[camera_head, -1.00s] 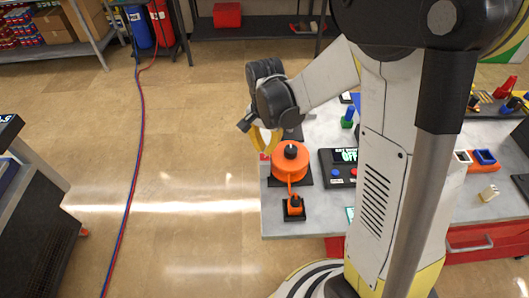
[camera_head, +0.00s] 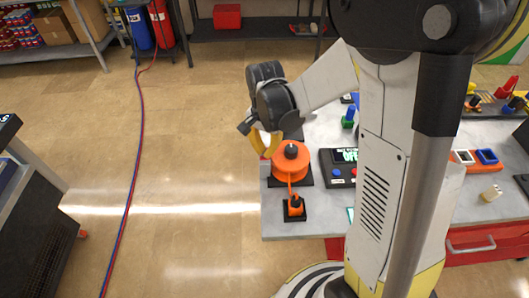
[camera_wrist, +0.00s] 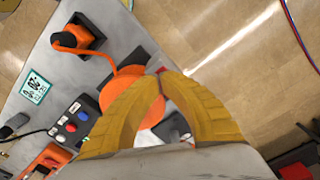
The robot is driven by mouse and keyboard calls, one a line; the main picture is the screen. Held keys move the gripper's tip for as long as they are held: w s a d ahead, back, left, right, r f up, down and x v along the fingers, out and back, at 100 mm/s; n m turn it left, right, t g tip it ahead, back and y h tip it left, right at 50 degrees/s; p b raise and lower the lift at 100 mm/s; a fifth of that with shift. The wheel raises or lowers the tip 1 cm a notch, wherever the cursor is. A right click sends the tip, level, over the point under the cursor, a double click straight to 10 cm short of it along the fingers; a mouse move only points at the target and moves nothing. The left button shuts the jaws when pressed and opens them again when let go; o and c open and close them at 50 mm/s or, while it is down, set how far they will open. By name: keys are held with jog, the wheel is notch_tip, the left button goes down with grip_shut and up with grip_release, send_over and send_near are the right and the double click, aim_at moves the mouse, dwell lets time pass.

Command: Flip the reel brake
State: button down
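The orange reel (camera_head: 290,163) stands on a black base at the left end of the grey table, with a black knob on top. An orange cord runs from it to an orange block with a black top (camera_head: 294,206). In the wrist view the reel (camera_wrist: 125,78) is partly hidden behind my fingers, and the block (camera_wrist: 76,40) is at the upper left. My gripper (camera_head: 266,153) is beside the reel's far left side. In the wrist view the gripper's yellow fingertips (camera_wrist: 160,78) meet, with nothing seen between them. I cannot make out the brake itself for certain.
A black control box (camera_head: 340,168) with red and blue buttons stands right of the reel. Open floor lies to the left.

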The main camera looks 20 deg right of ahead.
jog(key=shift+f+b, duration=0.8)
jog(key=shift+f, duration=0.1)
jog(key=shift+r, duration=0.15)
jog(key=shift+r+p, duration=2.5)
jog(key=shift+r, duration=0.85)
jog(key=shift+r, duration=0.1)
jog(key=shift+s+r+n+b, duration=0.2)
jog(key=shift+s+n+b, duration=0.1)
jog(key=shift+b, duration=0.25)
jog(key=s+r+n+t+b, duration=0.2)
jog(key=s+n+t+b, duration=0.5)
jog(key=s, duration=0.5)
jog(key=n+b, duration=0.2)
jog(key=b, duration=0.1)
